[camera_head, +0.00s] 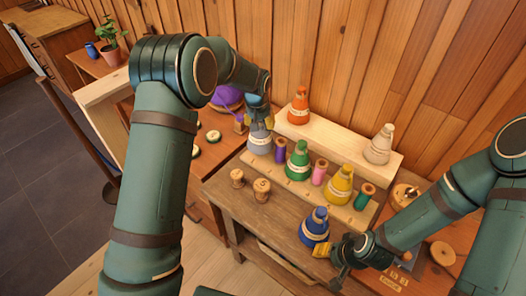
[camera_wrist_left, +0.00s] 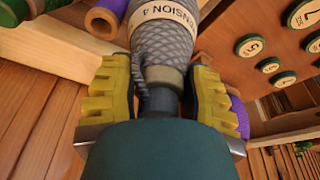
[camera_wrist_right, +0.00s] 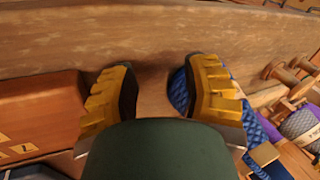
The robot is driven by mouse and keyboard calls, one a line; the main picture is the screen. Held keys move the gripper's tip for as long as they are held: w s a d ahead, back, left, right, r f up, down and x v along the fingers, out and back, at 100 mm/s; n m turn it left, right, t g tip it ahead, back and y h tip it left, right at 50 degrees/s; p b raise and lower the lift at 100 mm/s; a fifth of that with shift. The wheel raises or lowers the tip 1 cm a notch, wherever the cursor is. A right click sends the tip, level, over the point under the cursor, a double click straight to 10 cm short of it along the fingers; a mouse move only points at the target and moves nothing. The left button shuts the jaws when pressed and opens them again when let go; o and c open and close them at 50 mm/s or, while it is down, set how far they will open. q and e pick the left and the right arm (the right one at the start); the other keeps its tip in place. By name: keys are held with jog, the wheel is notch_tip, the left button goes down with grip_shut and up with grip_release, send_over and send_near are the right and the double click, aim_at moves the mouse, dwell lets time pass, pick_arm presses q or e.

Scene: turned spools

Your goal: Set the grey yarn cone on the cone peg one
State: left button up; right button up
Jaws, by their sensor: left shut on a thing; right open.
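The grey yarn cone (camera_head: 260,138) stands upright at the left end of the lower step of the pale wooden rack (camera_head: 290,187). My left gripper (camera_head: 259,112) is above it and shut on its narrow top. In the left wrist view the grey cone (camera_wrist_left: 165,40), with a "TENSION 4" label, lies between the yellow fingers (camera_wrist_left: 160,90). The cone hides whatever is under it, so I cannot see a peg there or tell if the cone is fully seated. My right gripper (camera_head: 340,260) is open and empty beside the blue cone (camera_head: 315,227); its fingers (camera_wrist_right: 160,90) are apart.
Green (camera_head: 298,165) and yellow (camera_head: 340,185) cones stand on the lower step with purple, pink and teal spools between. Orange (camera_head: 299,105) and cream (camera_head: 379,145) cones stand on the upper step. Two wooden spools (camera_head: 262,190) sit in front. A plank wall rises behind.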

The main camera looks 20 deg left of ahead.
pick_arm(q)
jog(key=shift+w+p, duration=0.35)
jog(key=shift+w, duration=1.45)
jog(key=shift+s, duration=0.15)
